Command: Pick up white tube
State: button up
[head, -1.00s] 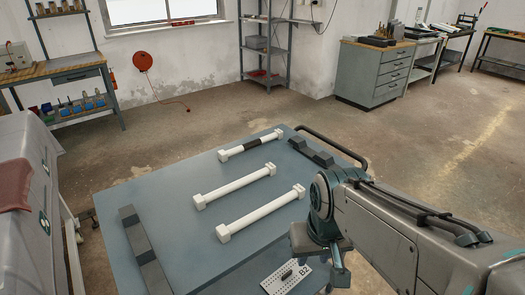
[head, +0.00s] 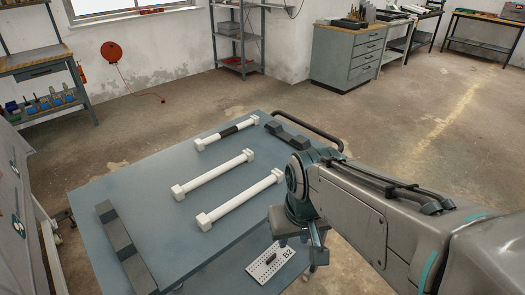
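Three white tubes with blocky ends lie roughly parallel on a blue-grey table (head: 110,195). The farthest tube (head: 210,137) has a black band around its middle. The middle tube (head: 213,175) and the nearest tube (head: 240,201) are plain white. My gripper (head: 316,262) hangs to the right of the nearest tube, apart from it, by the table's right edge. It points down and looks empty. The fingers are too small and partly hidden, so their opening is unclear.
Dark rests lie on the table at the left (head: 125,247) and far right (head: 287,136). A black rail (head: 310,130) curves along the far right edge. A perforated plate marked B2 (head: 270,262) sits below my gripper. Open floor lies beyond the table.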

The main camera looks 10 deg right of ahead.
aim_at(205, 222)
jog(key=z, duration=0.35)
jog(key=k, duration=1.3)
jog(key=u, duration=1.35)
